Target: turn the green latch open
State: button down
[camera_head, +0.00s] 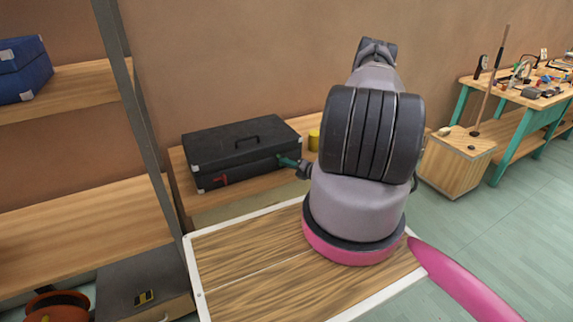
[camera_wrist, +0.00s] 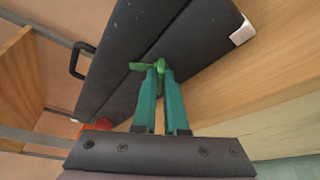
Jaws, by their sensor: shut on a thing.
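The black case (camera_head: 235,150) lies closed on a wooden shelf, with a handle on its lid and pale metal corners. It also fills the upper part of the wrist view (camera_wrist: 125,50). The green latch (camera_wrist: 150,66) sits on the case's front near the lid seam. My gripper (camera_wrist: 160,72) has its teal fingers shut on the green latch, with the fingertips covering part of it. In the head view my gripper (camera_head: 290,162) reaches the right end of the case front, and the green latch cannot be made out there.
A red latch (camera_head: 220,180) is at the left of the case front; it also shows in the wrist view (camera_wrist: 97,123). A yellow cylinder (camera_head: 314,139) stands right of the case. A white-edged wooden surface (camera_head: 250,265) lies in front. A metal shelf post (camera_head: 140,110) rises at left.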

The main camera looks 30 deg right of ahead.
jog(key=n+g+h, duration=0.1)
jog(key=n+h, duration=0.1)
jog(key=n, duration=0.2)
jog(key=shift+a, duration=0.15)
jog(key=n+h, duration=0.3)
jog(key=n, duration=0.1)
jog(key=shift+s+r, duration=0.1)
dwell(0.6)
jog(key=c, duration=1)
grip_release()
jog(key=shift+a, duration=0.1)
jog(key=shift+o, duration=0.2)
jog(key=v, duration=1)
jog(key=shift+s+r, duration=0.2)
jog(key=shift+s, duration=0.1)
